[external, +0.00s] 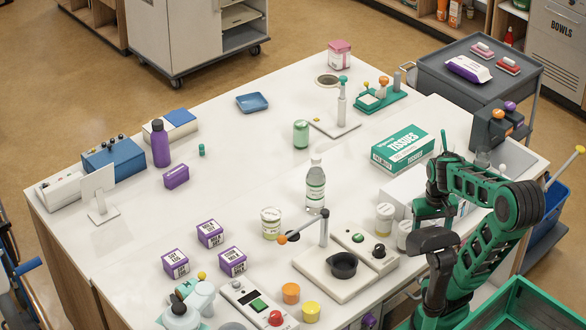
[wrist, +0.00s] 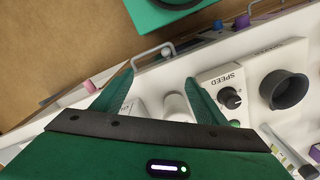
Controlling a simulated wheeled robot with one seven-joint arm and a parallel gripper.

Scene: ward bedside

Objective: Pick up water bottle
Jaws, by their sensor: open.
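The water bottle (external: 316,188) is clear with a pale cap and a light label. It stands upright near the middle of the white counter in the external view, and I do not see it in the wrist view. My gripper (external: 428,218) is to the right of the bottle, apart from it, above the counter's right part. In the wrist view my gripper (wrist: 157,90) has its two green fingers spread, with nothing held. A white cylinder (wrist: 177,107) shows between and beyond the fingers. In the external view my arm partly hides the gripper's fingertips.
White jars (external: 384,218) stand between bottle and gripper. A black cup (external: 343,268) and a stand with an orange-tipped lever (external: 324,228) are in front of the bottle. A lidded jar (external: 271,223) is left of it, a tissue box (external: 402,148) behind right. Counter left of the bottle is fairly clear.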

